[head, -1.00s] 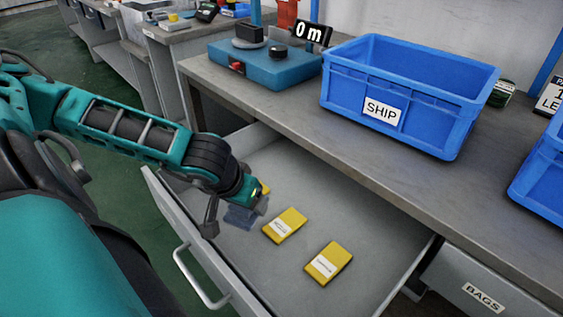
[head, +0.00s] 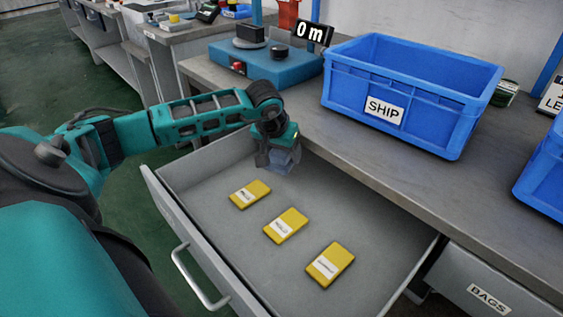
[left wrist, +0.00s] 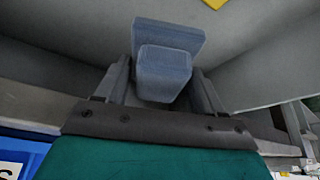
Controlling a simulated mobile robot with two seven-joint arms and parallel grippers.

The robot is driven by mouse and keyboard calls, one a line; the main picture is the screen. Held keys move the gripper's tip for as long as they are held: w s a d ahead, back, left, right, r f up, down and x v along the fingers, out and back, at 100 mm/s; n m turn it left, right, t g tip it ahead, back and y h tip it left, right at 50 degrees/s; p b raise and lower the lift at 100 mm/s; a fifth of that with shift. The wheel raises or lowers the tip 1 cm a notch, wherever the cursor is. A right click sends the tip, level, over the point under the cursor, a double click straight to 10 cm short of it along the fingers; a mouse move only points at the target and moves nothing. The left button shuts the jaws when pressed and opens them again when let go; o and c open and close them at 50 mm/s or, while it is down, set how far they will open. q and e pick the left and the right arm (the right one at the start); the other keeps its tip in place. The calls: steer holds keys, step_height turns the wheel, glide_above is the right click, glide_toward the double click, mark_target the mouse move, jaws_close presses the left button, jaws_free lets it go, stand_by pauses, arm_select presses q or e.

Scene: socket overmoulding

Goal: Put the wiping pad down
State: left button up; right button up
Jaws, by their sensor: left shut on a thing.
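The wiping pad is a blue-grey block (left wrist: 166,66), held between the two fingers of my left gripper in the left wrist view. In the head view the pad (head: 283,160) shows at the tip of my left gripper (head: 275,150). The gripper is shut on it, over the back part of the open drawer (head: 205,220), near the bench edge. I cannot tell how far the pad is above the drawer floor. My right gripper is not in view.
Three yellow labelled packs lie in a row in the drawer: left (head: 250,194), middle (head: 286,225) and right (head: 330,264). A blue SHIP crate (head: 440,113) and a teal device (head: 265,72) stand on the bench (head: 350,145). The drawer's far right floor is bare.

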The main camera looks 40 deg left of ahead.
mark_target(282, 165)
arm_select(q)
step_height(282, 165, down, 3)
steer(key=shift+f+b, duration=0.1)
steer(key=shift+b, duration=0.4)
steer(key=shift+f, duration=0.2)
steer(key=shift+r, duration=0.1)
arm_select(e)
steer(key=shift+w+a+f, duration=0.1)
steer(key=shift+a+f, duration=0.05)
arm_select(q)
steer(key=shift+f+b, duration=0.55)
steer(key=shift+f, duration=0.1)
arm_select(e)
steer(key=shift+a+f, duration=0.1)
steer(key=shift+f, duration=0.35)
arm_select(q)
steer(key=o, duration=0.9)
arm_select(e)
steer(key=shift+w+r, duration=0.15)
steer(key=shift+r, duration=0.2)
arm_select(q)
steer(key=shift+o, duration=0.2)
